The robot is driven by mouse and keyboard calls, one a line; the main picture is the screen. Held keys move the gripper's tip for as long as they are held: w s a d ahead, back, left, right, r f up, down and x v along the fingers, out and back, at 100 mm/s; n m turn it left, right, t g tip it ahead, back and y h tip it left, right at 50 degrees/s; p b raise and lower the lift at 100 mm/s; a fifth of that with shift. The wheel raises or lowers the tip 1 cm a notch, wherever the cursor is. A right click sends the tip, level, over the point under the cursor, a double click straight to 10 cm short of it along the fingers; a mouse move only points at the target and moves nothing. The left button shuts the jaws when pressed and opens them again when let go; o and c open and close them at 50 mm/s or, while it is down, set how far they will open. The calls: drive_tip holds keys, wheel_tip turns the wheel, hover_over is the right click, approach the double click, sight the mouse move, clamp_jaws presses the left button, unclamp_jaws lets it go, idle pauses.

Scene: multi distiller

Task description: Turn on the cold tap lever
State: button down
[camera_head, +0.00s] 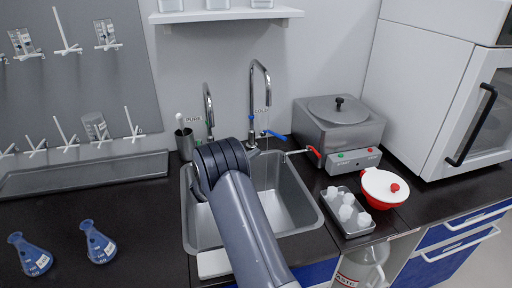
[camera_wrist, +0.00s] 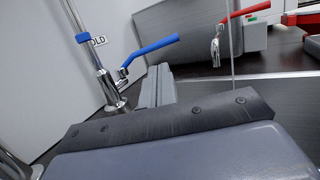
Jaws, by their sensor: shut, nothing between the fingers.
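The cold tap (camera_head: 252,105) is a tall chrome gooseneck behind the sink, beside a COLD label. Its blue lever (camera_head: 273,134) sticks out to the right near the base. In the wrist view the blue lever (camera_wrist: 150,50) slants up to the right from the chrome base. My gripper (camera_wrist: 158,85) is shut and empty, with its grey fingers just below and right of the lever's base. I cannot tell whether they touch it. A thin pale vertical line (camera_wrist: 231,55) beyond may be running water. In the head view my arm hides most of the gripper.
The steel sink (camera_head: 300,205) lies under my arm. A second tap (camera_head: 208,105) marked PURE stands to the left. A steel bath (camera_head: 340,125) with a red-levered tap (camera_wrist: 248,11) stands to the right. A tray (camera_head: 359,231) and blue flasks (camera_head: 30,255) are on the counter.

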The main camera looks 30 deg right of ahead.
drive_tip(key=p+x, duration=0.1)
drive_tip(key=x, duration=0.7)
drive_tip(key=shift+d, duration=0.4)
drive_tip(key=d+b, duration=0.2)
drive_tip(key=shift+s+d+r+b, duration=0.1)
drive_tip(key=shift+d+b, duration=0.2)
drive_tip(key=shift+d, duration=0.1)
drive_tip(key=shift+a, duration=0.1)
